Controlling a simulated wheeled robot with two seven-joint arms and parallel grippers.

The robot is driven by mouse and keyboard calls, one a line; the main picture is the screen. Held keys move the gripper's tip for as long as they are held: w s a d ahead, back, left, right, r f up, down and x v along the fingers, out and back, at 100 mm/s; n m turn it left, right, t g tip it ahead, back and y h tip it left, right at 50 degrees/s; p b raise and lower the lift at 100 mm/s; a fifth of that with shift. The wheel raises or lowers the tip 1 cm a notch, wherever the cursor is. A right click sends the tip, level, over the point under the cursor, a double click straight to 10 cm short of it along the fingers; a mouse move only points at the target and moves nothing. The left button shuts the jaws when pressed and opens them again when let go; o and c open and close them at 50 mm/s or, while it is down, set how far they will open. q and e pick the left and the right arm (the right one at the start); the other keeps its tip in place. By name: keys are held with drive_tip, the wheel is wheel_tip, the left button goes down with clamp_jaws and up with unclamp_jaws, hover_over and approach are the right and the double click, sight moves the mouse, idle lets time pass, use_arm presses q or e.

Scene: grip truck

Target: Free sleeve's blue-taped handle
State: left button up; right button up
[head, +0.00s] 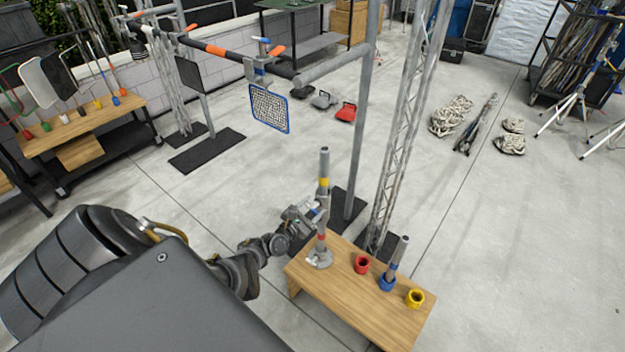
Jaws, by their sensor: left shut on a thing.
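My left gripper (318,211) is shut on a grey upright tube with a yellow band (323,182), above the wooden bench. Below the gripper, a grey tube with a red band (320,236) rises from a round grey base on the bench. I cannot tell whether these are one piece. A leaning grey handle with a blue band (397,253) stands in a blue cup (387,283), to the right of my gripper and apart from it. My right gripper is not in view.
The wooden bench (350,301) also bears a red cup (362,264) and a yellow cup (415,298). A metal post (359,140) and lattice truss (400,130) stand just behind it. A blue-rimmed panel (269,109) hangs from a bar.

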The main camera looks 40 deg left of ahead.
use_arm(q)
drive_tip(key=shift+n, duration=0.3)
idle(0.4)
drive_tip(key=o, duration=1)
drive_tip(key=s+p, duration=0.3)
drive_tip(key=s, duration=0.7)
drive_tip(key=shift+s+d, duration=0.1)
drive_tip(key=shift+s, duration=0.3)
